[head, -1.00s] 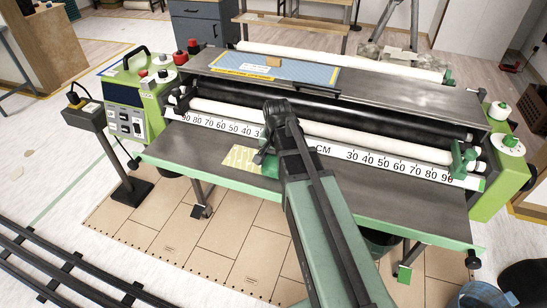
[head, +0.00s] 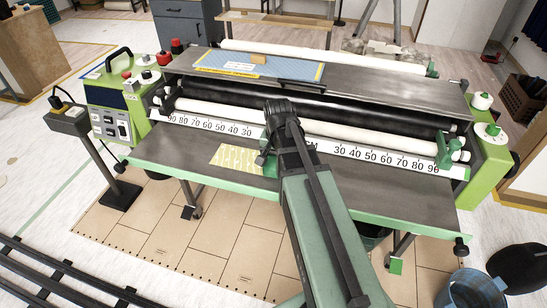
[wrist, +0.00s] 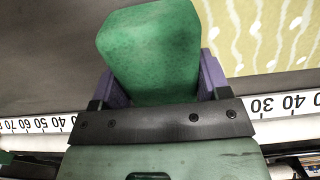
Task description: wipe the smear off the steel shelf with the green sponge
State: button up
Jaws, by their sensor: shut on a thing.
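My gripper (wrist: 160,78) is shut on the green sponge (wrist: 150,45), which sits between its two purple fingers in the wrist view. In the head view my arm mostly hides the gripper, and only a bit of the green sponge (head: 270,168) shows beside it. They are over the front steel shelf (head: 400,195) of the machine, just right of a yellow patterned sheet. The steel shelf also fills the wrist view's upper left (wrist: 45,60). I cannot tell whether the sponge touches the shelf. I cannot make out a clear smear on the shelf.
The yellow patterned sheet (head: 233,155) lies on the shelf close to the sponge. A white centimetre scale (head: 375,163) and rollers (head: 365,138) run behind the shelf. A green control box (head: 110,115) stands at left. The shelf's right part looks clear.

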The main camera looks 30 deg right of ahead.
jog(key=shift+s+d+f, duration=0.1)
jog(key=shift+s+d, duration=0.7)
jog(key=shift+s, duration=0.05)
jog(key=shift+d, duration=0.1)
jog(key=shift+s+d, duration=0.5)
jog(key=shift+w+a, duration=1)
jog(key=shift+w+a, duration=1.3)
jog(key=shift+a, duration=0.15)
